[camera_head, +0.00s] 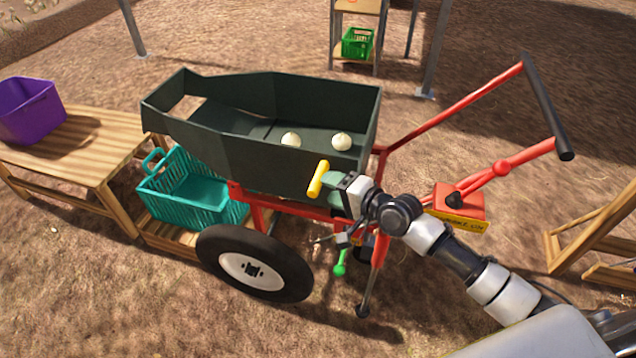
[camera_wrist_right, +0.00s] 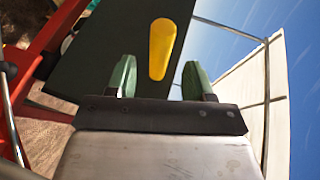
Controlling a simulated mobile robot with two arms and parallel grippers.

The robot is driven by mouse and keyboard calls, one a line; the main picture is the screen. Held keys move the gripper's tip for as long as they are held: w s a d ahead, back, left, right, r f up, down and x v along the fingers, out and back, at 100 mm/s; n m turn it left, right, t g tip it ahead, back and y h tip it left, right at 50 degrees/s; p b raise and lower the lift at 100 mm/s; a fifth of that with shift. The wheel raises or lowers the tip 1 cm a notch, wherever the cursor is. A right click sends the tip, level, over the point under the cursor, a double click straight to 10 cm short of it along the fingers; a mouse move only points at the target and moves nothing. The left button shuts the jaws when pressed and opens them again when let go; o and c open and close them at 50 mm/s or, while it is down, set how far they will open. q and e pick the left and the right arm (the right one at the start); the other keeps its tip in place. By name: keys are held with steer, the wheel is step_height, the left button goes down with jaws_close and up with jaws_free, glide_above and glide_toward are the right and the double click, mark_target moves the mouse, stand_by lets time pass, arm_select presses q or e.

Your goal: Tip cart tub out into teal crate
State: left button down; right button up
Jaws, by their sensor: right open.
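The cart's dark green tub (camera_head: 230,155) rests on a red frame with wheels, two pale onions (camera_head: 341,141) (camera_head: 291,140) inside it. A yellow handle (camera_head: 318,179) is on the tub's near side. The teal crate (camera_head: 185,200) sits on a low wooden platform at the tub's left end, partly hidden behind the tub and wheel. My right gripper (camera_head: 333,186) is open at the yellow handle. In the right wrist view the yellow handle (camera_wrist_right: 162,48) stands ahead, between the lines of the two green fingertips (camera_wrist_right: 160,78); contact cannot be told. My left gripper is not in view.
A purple crate (camera_head: 29,110) stands on a wooden table (camera_head: 75,150) at the left. The cart's red push handle (camera_head: 545,105) rises at the right, with a red box (camera_head: 459,202) below it. A green crate (camera_head: 357,43) sits on a shelf at the back.

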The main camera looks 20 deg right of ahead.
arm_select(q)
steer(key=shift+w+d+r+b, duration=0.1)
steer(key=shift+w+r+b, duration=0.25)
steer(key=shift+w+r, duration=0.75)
arm_select(e)
steer(key=shift+x, duration=2.5)
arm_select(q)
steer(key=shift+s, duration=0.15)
arm_select(e)
jaws_close()
